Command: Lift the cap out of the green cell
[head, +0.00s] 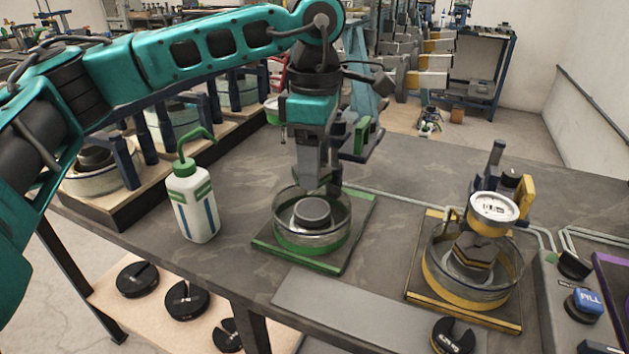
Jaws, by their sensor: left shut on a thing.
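The green cell (297,258) is a clear round-walled vessel with a green ring on a green-edged base plate, near the table's front edge at mid-picture. The cap (312,211) is a dark grey round piece, level and inside the cell's wall. My left gripper (322,184) points down over the far side of the cell. It is shut, with its tips close behind the cap's top; their contact with the cap is hard to make out. No clear gap shows under the cap. My right gripper is not in view.
A white wash bottle (192,205) with a green top stands left of the cell. A yellow cell (470,285) with a dial gauge (493,207) stands to the right. A control panel with a blue knob (585,303) is at the right edge.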

